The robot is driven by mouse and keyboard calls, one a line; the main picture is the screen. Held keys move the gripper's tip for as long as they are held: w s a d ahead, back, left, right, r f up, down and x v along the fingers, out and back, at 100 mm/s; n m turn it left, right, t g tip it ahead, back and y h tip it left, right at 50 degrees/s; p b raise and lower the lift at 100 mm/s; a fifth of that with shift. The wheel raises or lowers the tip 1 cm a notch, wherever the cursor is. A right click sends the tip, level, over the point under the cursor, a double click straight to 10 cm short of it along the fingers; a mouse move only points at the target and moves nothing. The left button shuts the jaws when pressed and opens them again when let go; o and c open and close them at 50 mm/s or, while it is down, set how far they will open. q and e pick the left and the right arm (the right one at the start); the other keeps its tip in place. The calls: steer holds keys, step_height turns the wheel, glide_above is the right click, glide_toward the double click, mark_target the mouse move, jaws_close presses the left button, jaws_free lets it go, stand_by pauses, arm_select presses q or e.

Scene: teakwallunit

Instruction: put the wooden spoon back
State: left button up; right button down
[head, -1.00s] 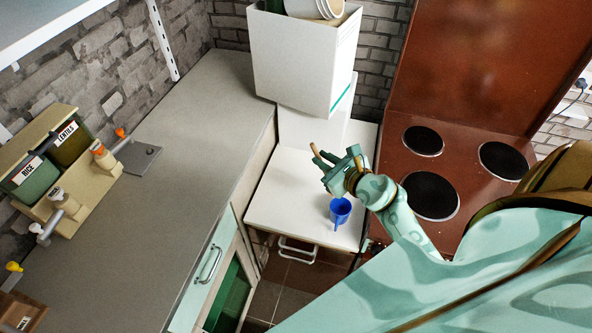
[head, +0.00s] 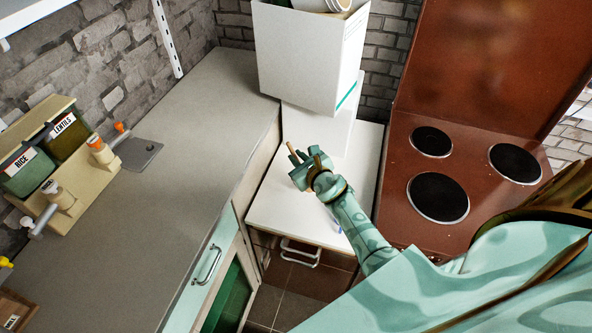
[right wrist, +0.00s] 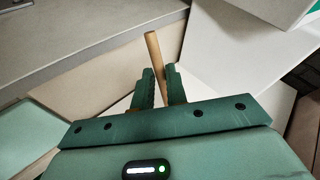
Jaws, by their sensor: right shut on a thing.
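The wooden spoon shows as a plain wooden rod between the fingers of my right gripper (head: 299,159), and it sticks out past them in the right wrist view (right wrist: 154,52). In the head view only a short brown end of the wooden spoon (head: 291,147) shows. My right gripper is shut on it, above the white worktop (head: 274,215). The spoon's bowl cannot be made out; the rest is hidden by the gripper. My left gripper is not in view.
A tall white box (head: 310,58) with white round items in its top stands behind the gripper. A brown hob (head: 398,205) is on the right. A long grey counter (head: 150,210) is on the left, with a rack of jars (head: 85,195). A blue cup is mostly hidden by my arm.

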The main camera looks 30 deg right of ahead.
steer(key=shift+w+a+f+b, duration=0.1)
steer(key=shift+w+f+b, duration=0.05)
steer(key=shift+f+b, duration=0.8)
steer(key=shift+w+f+b, duration=0.1)
steer(key=shift+f+b, duration=0.65)
steer(key=shift+f, duration=0.35)
steer(key=c, duration=1.4)
jaws_free()
steer(key=shift+r, duration=0.1)
